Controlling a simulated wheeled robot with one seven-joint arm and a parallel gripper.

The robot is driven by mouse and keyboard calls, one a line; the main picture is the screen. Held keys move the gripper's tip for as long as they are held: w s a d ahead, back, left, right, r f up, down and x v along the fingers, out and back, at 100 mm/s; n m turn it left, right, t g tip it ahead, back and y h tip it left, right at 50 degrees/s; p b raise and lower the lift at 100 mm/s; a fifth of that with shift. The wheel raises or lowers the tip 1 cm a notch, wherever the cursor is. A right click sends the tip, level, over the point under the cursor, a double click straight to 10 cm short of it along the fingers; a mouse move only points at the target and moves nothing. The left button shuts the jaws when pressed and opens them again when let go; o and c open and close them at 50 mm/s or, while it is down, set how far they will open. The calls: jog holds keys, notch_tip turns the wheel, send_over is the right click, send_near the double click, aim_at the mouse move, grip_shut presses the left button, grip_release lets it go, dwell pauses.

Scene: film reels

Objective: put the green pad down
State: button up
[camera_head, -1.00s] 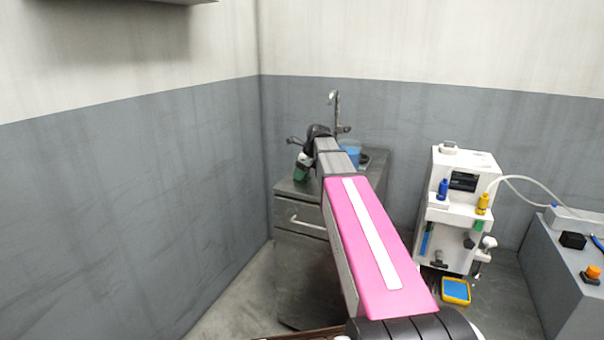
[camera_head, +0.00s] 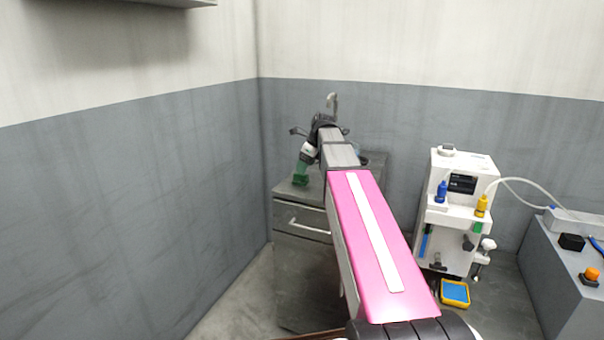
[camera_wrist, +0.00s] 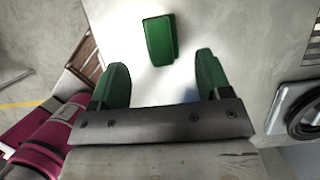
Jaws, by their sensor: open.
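The green pad (camera_wrist: 160,39) lies flat on the bright metal top of the cabinet in the wrist view, just beyond my fingertips and apart from them. In the head view the pad (camera_head: 300,180) shows small on the cabinet's left front part, below my gripper. My gripper (camera_wrist: 160,80) is open and empty, its two green fingers spread wide on either side of the space short of the pad. In the head view the gripper (camera_head: 305,165) is partly hidden by its own wrist.
Free top surface surrounds the pad.

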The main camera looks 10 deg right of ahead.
jog(key=v, duration=0.6)
jog(key=shift+r, duration=0.25)
jog(key=shift+s+d, duration=0.1)
